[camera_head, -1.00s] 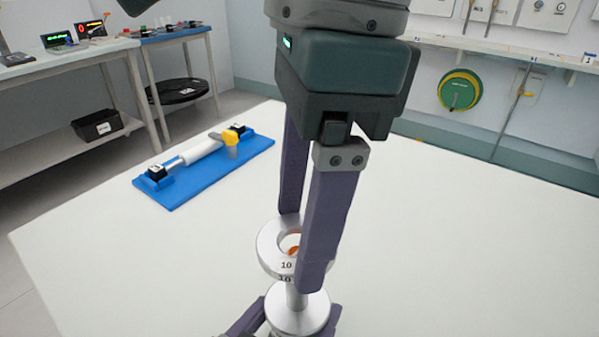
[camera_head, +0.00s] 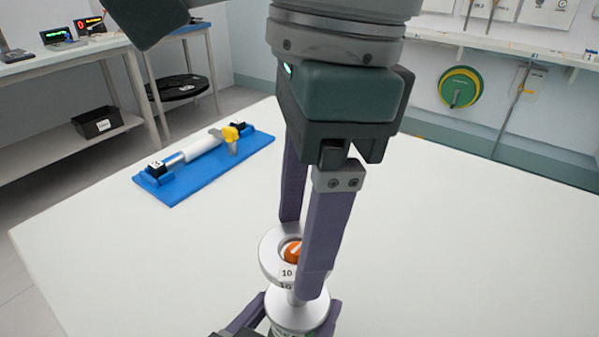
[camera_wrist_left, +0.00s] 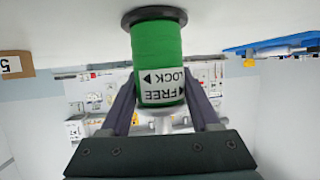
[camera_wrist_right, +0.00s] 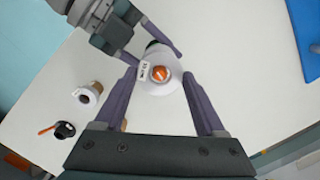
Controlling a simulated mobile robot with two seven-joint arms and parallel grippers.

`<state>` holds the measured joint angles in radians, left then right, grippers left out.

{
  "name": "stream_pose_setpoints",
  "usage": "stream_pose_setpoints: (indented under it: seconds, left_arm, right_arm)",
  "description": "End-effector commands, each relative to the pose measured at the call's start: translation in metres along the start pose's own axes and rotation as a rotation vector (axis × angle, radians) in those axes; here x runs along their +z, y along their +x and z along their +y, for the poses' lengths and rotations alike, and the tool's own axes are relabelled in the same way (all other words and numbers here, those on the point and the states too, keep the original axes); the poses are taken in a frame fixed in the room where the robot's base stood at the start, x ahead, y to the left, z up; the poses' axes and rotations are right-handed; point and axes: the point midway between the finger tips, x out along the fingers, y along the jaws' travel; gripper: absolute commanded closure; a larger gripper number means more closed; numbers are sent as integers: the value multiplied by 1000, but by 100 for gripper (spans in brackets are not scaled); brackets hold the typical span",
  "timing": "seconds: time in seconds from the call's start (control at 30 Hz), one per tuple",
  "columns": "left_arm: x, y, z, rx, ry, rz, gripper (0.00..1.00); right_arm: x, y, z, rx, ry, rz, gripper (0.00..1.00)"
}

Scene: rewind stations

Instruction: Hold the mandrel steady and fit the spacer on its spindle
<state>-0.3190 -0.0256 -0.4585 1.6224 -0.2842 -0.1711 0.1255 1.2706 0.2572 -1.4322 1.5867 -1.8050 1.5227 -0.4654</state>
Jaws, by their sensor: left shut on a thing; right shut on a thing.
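The spacer (camera_head: 270,262) is a silver ring marked 10. My right gripper (camera_head: 300,256) is shut on it and holds it level above the mandrel (camera_head: 298,318). In the head view an orange spindle tip (camera_head: 293,251) shows in the ring's hole, and a short piece of silver spindle shows below the ring. The right wrist view shows the orange tip (camera_wrist_right: 160,73) inside the hole too. How deep it sits is unclear. My left gripper (camera_head: 290,317) is shut on the mandrel's green body (camera_wrist_left: 158,52), which has a LOCK/FREE label, in the left wrist view.
A blue stand (camera_head: 180,189) with a white roller and yellow handle lies on the table's left. In the right wrist view, a small cup-like part (camera_wrist_right: 88,92) and a black part (camera_wrist_right: 64,130) lie on the table. The table right of my arm is clear.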

Motion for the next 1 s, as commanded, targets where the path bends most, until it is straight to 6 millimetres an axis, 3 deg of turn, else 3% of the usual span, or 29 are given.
stream_pose_setpoints:
  seconds: [1.0]
  left_arm:
    - [-1,0,0,0,0,3,100]
  right_arm:
    - [-3,25,0,-1,0,0,83]
